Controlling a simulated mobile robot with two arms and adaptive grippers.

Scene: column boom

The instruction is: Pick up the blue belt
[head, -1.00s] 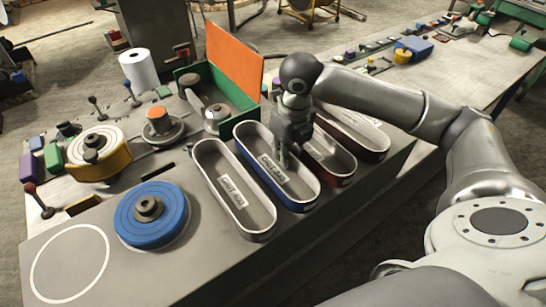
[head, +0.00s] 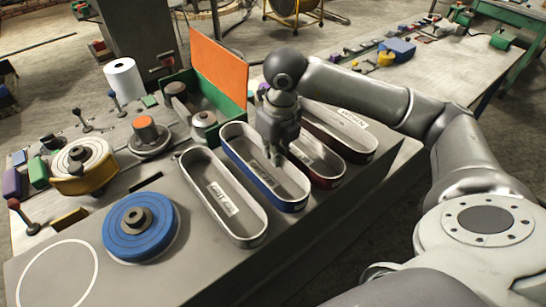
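The blue belt (head: 252,179) is a long oval loop with a blue outer side and a pale inside, one in a row of similar loops on the grey bench top. A white label lies inside it, partly hidden. My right gripper (head: 278,160) points down over the far right part of the blue belt and hides some of its right side. Its fingertips look close together, but I cannot tell whether they are apart or touching the belt. My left gripper is not in view.
A grey oval loop (head: 187,183) lies left of the blue belt. A red loop (head: 326,184) and a dark red loop (head: 370,146) lie to its right. A blue disc (head: 123,242) stands at front left. A green box (head: 232,107) with an orange panel (head: 219,66) is behind.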

